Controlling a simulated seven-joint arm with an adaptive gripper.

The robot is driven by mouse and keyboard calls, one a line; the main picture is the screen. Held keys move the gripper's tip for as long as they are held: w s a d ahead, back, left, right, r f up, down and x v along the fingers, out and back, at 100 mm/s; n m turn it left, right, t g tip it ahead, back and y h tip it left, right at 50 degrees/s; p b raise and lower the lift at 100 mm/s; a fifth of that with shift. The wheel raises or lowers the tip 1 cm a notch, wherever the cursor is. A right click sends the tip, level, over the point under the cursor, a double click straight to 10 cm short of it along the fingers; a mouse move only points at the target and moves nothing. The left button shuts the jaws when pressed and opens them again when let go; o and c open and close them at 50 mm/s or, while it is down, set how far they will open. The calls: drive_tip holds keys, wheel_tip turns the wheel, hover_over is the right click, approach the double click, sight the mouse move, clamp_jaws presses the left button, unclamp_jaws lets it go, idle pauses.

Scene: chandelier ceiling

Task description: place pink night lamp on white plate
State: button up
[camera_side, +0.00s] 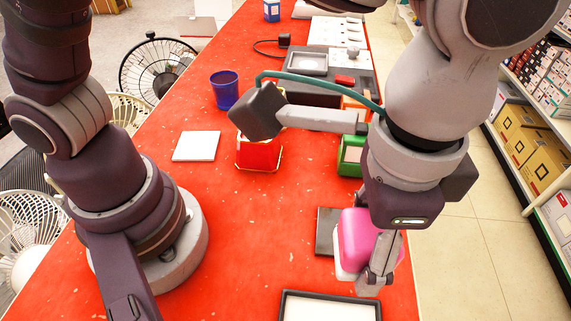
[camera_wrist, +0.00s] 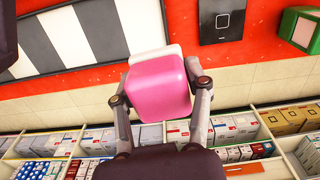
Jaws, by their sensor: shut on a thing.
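The pink night lamp (camera_side: 357,238), a rounded pink block with a white base, is near the right edge of the red table. My gripper (camera_side: 374,275) is shut on it. In the wrist view the lamp (camera_wrist: 158,90) sits between both fingers, its white part at the far side. I cannot tell whether it is clear of the table. A flat white square plate (camera_side: 196,146) lies bare on the table, left of centre and well to the left of my gripper. The wrist view does not show this plate.
A red lamp-like object (camera_side: 259,155), a blue cup (camera_side: 224,90) and a green block (camera_side: 350,156) stand farther back. A dark flat square (camera_side: 326,232) lies beside the lamp. A black-framed white panel (camera_side: 330,307) is at the front. The table's middle is clear.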

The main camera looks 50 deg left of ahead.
drive_tip(key=w+a+n, duration=0.4)
drive_tip(key=w+a, duration=0.3)
drive_tip(key=a, duration=0.3)
drive_tip(key=n, duration=1.3)
hover_over(197, 144)
wheel_tip(197, 144, down, 15)
drive_tip(key=shift+r, duration=0.2)
drive_tip(key=shift+f, duration=0.15)
drive_tip(key=o, duration=1.1)
drive_tip(key=shift+o, duration=0.2)
